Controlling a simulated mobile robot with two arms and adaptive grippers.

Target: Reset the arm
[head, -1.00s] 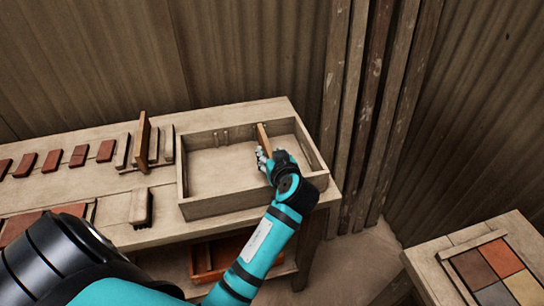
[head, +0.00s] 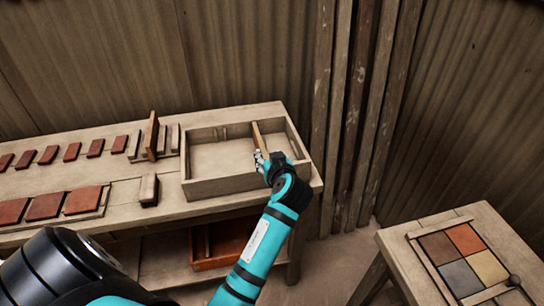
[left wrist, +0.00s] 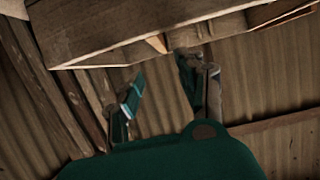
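My left gripper (head: 261,160) is at the front right part of a shallow wooden tray (head: 187,174) on the bench, in the head view. A thin wooden board (head: 257,136) stands on edge in the tray, just beyond the fingertips. In the left wrist view the two fingers (left wrist: 160,88) are spread apart with nothing between them. The tray's underside and rim (left wrist: 130,40) and a light wooden end (left wrist: 157,43) lie past them. In the head view I cannot tell whether a fingertip touches the board. My right gripper is not in view.
Red tiles (head: 45,206) and small wooden blocks (head: 149,190) lie on the bench (head: 170,212) left of the tray. An orange-brown box (head: 222,248) is on the shelf below. A side table (head: 400,245) at right holds a frame of coloured tiles (head: 464,240). Wooden posts (head: 350,120) stand behind.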

